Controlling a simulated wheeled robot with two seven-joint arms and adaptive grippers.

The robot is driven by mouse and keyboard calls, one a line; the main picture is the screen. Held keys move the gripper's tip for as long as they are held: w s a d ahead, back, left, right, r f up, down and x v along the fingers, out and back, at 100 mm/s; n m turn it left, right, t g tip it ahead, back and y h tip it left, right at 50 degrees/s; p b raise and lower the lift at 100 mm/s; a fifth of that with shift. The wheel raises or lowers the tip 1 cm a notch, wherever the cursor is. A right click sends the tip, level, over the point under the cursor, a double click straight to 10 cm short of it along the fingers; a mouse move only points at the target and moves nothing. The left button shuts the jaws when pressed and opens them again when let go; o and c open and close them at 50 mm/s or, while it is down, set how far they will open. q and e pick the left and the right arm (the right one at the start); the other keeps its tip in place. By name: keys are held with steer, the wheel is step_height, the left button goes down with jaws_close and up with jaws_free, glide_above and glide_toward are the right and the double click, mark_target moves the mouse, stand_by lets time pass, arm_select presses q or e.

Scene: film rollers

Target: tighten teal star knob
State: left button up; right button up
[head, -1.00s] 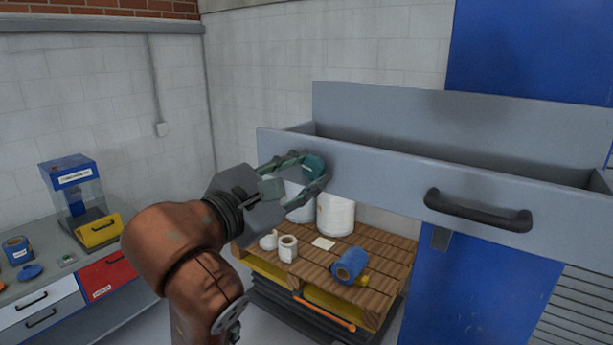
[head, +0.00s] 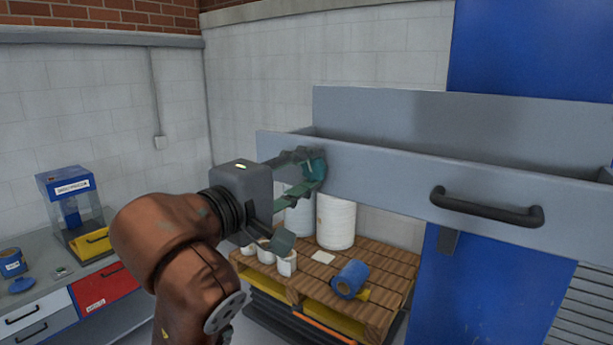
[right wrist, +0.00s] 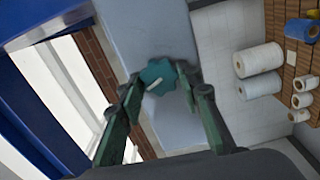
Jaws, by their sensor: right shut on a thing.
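The teal star knob (head: 316,168) sits on the front face of the grey drawer-like trough (head: 390,178), near its left end. In the right wrist view the knob (right wrist: 158,76) has a lobed rim and a pale mark on its face. My right gripper (head: 312,168) is at the knob, with its fingers on either side of it. In the right wrist view the fingertips (right wrist: 157,82) are shut on the knob. In the head view the fingers partly hide the knob. My left gripper shows in neither view.
A black handle (head: 486,208) sticks out from the trough's front, right of the knob. Below stands a wooden pallet (head: 385,268) with white rolls (head: 336,222) and a blue roll (head: 351,277). A bench with a red drawer (head: 104,284) stands at left.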

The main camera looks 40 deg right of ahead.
steer(key=shift+m+b, duration=0.4)
steer(key=shift+m, duration=1.4)
steer(key=o, duration=1.2)
steer(key=shift+c, duration=0.2)
steer(key=v, duration=1.2)
